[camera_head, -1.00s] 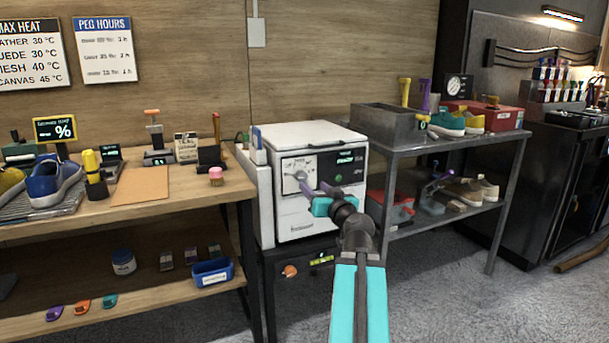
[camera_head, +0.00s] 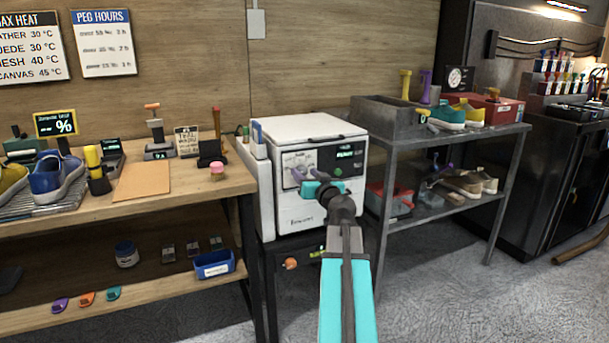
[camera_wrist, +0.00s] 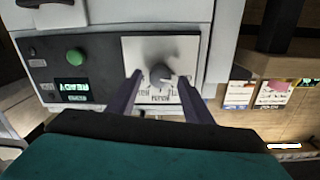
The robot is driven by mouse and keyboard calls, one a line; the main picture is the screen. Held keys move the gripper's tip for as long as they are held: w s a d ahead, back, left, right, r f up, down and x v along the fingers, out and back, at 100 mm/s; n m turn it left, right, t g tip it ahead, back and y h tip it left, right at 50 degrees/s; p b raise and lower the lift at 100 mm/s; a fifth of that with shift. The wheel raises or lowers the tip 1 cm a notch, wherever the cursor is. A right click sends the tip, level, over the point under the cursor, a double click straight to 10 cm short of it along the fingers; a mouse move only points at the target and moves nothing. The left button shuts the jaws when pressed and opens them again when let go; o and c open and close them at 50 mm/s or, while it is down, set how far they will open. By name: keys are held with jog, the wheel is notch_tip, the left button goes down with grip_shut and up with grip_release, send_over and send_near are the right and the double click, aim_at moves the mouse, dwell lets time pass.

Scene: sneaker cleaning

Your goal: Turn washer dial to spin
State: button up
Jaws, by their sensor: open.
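The washer (camera_head: 303,212) is a white box with a lid on top and a control panel on its front. In the wrist view its dial (camera_wrist: 160,74) is a round grey knob on a light plate with printed labels too blurred to read. My gripper (camera_head: 298,180) is in front of this panel in the head view and hides most of the dial there. In the wrist view my gripper (camera_wrist: 163,90) is open, with one purple finger on each side of the dial. I cannot tell whether either finger touches it.
A green button (camera_wrist: 76,56) and a lit green display (camera_wrist: 73,86) are beside the dial plate. A wooden bench (camera_head: 200,190) stands left of the washer. A metal shelf (camera_head: 450,141) with shoes and a grey bin (camera_head: 385,122) stands to the right.

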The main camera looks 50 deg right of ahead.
jog(key=shift+w+d, duration=0.1)
jog(key=shift+w, duration=0.25)
jog(key=c, duration=0.8)
jog(key=shift+a, duration=0.25)
jog(key=shift+c, duration=1.3)
jog(key=shift+d, duration=0.25)
